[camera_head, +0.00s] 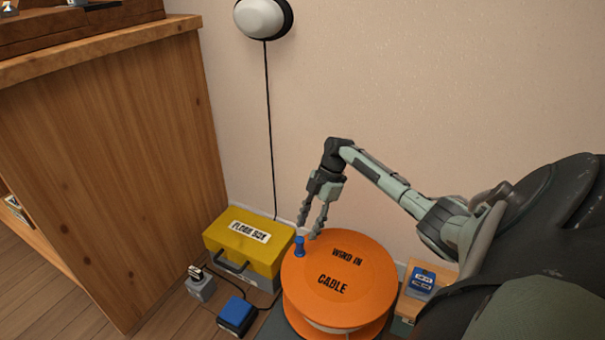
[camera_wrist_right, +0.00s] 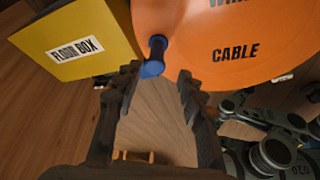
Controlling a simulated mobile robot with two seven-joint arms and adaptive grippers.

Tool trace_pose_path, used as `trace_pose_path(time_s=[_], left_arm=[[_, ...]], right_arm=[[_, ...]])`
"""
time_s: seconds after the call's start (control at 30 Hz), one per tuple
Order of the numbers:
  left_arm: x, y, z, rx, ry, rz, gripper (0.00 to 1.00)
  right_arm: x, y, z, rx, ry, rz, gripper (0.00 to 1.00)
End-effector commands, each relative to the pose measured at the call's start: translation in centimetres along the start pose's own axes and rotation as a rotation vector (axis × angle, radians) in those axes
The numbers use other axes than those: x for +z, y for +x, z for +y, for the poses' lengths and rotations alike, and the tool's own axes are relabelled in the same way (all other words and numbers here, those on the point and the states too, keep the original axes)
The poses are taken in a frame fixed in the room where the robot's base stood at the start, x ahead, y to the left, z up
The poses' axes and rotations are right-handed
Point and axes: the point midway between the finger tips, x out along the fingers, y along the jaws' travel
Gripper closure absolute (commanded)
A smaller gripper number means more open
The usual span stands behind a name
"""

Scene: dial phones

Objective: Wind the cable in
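An orange cable reel (camera_head: 350,300) stands on the floor, its round top marked "WIND IN" and "CABLE". A small blue crank knob (camera_head: 300,247) stands upright near the left edge of its top; it also shows in the right wrist view (camera_wrist_right: 155,55). My right gripper (camera_head: 309,230) hangs over the left back edge of the reel, close to the knob. In the right wrist view its fingers (camera_wrist_right: 157,80) are spread, with the knob just beyond the tips and nothing held between them. My left gripper is not in view.
A yellow floor box (camera_head: 225,240) with a dark handle stands left of the reel. A grey plug (camera_head: 200,285) and a blue box (camera_head: 236,314) lie in front of it. A wooden cabinet (camera_head: 110,170) fills the left. A black cable hangs from a white wall fixture (camera_head: 258,18).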

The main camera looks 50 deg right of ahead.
Motion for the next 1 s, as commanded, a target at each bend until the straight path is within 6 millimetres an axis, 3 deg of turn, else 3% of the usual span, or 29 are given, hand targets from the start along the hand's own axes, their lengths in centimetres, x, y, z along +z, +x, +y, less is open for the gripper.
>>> trace_pose_path(time_s=[0.1, 0.3, 0.87, 1.0], left_arm=[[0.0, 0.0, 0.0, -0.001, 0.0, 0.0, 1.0], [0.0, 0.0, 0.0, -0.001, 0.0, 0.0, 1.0], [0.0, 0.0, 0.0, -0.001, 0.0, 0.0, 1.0], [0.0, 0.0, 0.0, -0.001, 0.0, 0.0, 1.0]], right_arm=[[0.1, -2.0, 0.0, 0.0, -0.001, -0.002, 0.6], [0.1, -3.6, -0.1, -0.002, 0.0, -0.001, 0.6], [0.1, -3.7, -0.1, -0.002, 0.0, 0.0, 0.6], [-0.6, -2.6, 0.7, 0.036, 0.005, -0.02, 0.6]])
